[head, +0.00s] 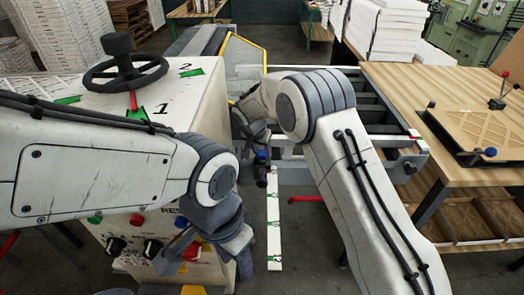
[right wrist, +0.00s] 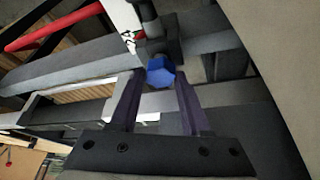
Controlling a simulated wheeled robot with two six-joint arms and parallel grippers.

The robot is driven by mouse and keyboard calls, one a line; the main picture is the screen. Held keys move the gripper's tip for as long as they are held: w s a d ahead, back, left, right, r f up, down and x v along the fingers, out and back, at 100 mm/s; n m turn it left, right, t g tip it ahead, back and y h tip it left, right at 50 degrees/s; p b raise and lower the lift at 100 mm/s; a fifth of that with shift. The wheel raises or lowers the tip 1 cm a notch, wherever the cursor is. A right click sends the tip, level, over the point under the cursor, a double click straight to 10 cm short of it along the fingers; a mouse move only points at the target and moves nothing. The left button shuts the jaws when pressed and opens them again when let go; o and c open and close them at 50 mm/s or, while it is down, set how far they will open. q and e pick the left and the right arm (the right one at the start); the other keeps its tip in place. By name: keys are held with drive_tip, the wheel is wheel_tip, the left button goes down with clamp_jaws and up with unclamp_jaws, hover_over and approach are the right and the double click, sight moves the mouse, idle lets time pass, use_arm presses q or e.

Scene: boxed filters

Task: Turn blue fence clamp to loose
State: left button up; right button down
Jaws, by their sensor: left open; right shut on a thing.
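The blue fence clamp (head: 261,156) shows as a small blue knob at the upper end of the white scale strip (head: 274,225). In the right wrist view the blue clamp (right wrist: 160,75) sits between the fingertips of my right gripper (right wrist: 159,80), which is shut on it. In the head view my right gripper (head: 258,142) is just above the knob, partly hidden by its own arm. My left gripper (head: 205,266) is open and empty at the front of the machine cabinet, in front of the red button (head: 192,252).
The cream machine cabinet (head: 205,95) with a black handwheel (head: 125,68) stands at left. A wooden workbench (head: 450,110) with a jig is at right. Grey rails (head: 385,140) run beside my right arm.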

drive_tip(key=shift+n, duration=0.3)
drive_tip(key=shift+d+n+y, duration=0.1)
drive_tip(key=shift+n+y, duration=0.4)
drive_tip(key=shift+n, duration=0.5)
drive_tip(key=n+y+p, duration=0.1)
drive_tip(key=n, duration=0.2)
drive_tip(key=shift+d+r+n+t, duration=0.1)
drive_tip(key=shift+n+t, duration=0.2)
drive_tip(key=shift+n+y, duration=0.5)
drive_tip(key=shift+n, duration=0.3)
drive_tip(key=shift+w+d+f+n+y+b, duration=0.1)
drive_tip(key=shift+f+n+y+b, duration=0.2)
drive_tip(key=shift+n+b, duration=0.5)
drive_tip(key=n+b, duration=0.2)
drive_tip(key=n+g+y+b, duration=0.1)
drive_tip(key=n+b, duration=0.1)
drive_tip(key=shift+w+n+g, duration=0.1)
drive_tip(key=shift+n+g, duration=0.2)
drive_tip(key=shift+n, duration=0.1)
drive_tip(key=shift+d+r+n+y+b, duration=0.1)
drive_tip(key=shift+n+y+b, duration=0.3)
drive_tip(key=shift+n+b, duration=0.35)
drive_tip(key=shift+r+n+g+b, duration=0.1)
drive_tip(key=shift+n+g+b, duration=0.45)
drive_tip(key=shift+n, duration=0.5)
